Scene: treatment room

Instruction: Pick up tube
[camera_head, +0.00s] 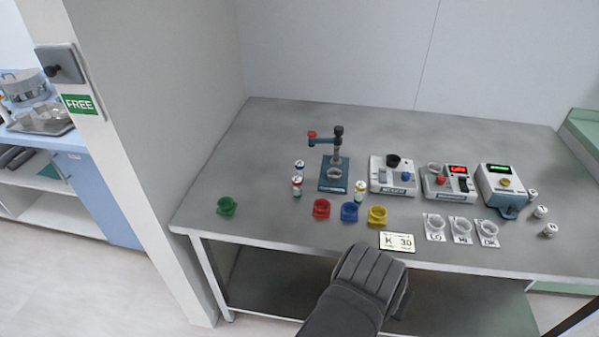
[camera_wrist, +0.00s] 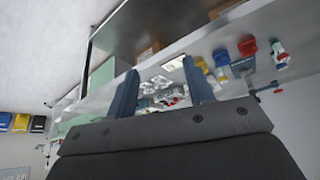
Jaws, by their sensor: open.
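No single thing stands out as the tube. Small capped vials stand left of the blue stand, one behind (camera_head: 299,167) and one in front (camera_head: 297,186). Another vial (camera_head: 360,189) is at the stand's right. Several white-capped vials (camera_head: 540,211) are at the table's right, some seemingly lying down. My gripper (camera_head: 372,270) is at the table's front edge, below the card, apart from all vials. Its fingers are hidden there. In the wrist view its two blue fingers (camera_wrist: 160,70) are spread with nothing held between them.
The grey table (camera_head: 260,140) holds a blue stand (camera_head: 334,175) and devices (camera_head: 448,183) behind. Green (camera_head: 227,206), red (camera_head: 321,209), blue (camera_head: 350,212) and yellow (camera_head: 377,215) cups line the front, with clear cups (camera_head: 462,227) right. A card (camera_head: 397,241) lies near my gripper.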

